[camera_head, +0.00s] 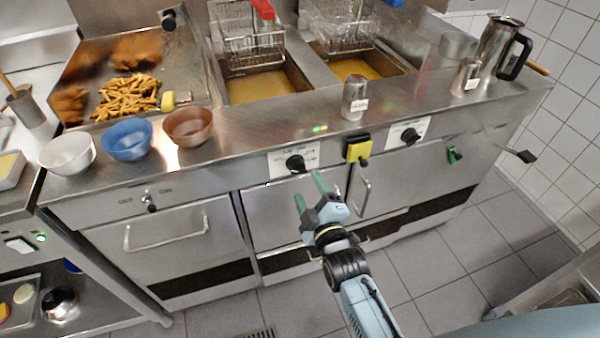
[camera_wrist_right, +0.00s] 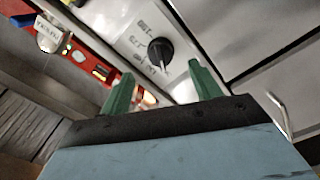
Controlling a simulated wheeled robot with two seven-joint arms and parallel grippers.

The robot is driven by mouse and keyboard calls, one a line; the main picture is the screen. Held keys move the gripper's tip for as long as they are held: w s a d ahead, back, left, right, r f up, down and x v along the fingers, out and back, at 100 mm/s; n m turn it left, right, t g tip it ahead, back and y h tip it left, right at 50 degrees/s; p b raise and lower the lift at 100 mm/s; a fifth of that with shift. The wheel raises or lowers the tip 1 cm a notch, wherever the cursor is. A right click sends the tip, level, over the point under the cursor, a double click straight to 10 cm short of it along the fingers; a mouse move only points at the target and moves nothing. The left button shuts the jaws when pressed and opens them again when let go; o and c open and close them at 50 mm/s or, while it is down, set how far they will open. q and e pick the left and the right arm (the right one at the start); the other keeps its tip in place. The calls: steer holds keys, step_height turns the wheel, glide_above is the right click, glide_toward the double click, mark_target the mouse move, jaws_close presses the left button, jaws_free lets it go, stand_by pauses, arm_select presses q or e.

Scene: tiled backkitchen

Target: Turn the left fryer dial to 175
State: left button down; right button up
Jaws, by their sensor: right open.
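The left fryer dial (camera_head: 295,163) is a black round knob on a white label plate on the front panel, below the left fryer basin. It also shows in the right wrist view (camera_wrist_right: 159,50), with printed marks around it that are too blurred to read. My right gripper (camera_head: 310,187) has green fingers and is open and empty, just below and in front of the dial. In the right wrist view the gripper's fingers (camera_wrist_right: 158,80) are apart, with the dial beyond and between them, not touched. My left gripper is not in view.
The right fryer dial (camera_head: 409,136) is on the same panel. A yellow-and-black box (camera_head: 357,149) sits between the two dials. A shaker (camera_head: 354,97) and several bowls, including a blue bowl (camera_head: 127,139), stand on the counter above. A door handle (camera_head: 362,190) sticks out right of my gripper.

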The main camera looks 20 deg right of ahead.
mark_target(300, 172)
steer(key=w+b, duration=0.1)
steer(key=w, duration=0.6)
steer(key=shift+a, duration=0.15)
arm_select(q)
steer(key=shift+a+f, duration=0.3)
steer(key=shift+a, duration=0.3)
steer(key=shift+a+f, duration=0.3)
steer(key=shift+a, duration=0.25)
arm_select(e)
steer(key=shift+s, duration=0.1)
steer(key=c, duration=1)
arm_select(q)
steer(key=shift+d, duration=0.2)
arm_select(e)
steer(key=shift+o, duration=0.2)
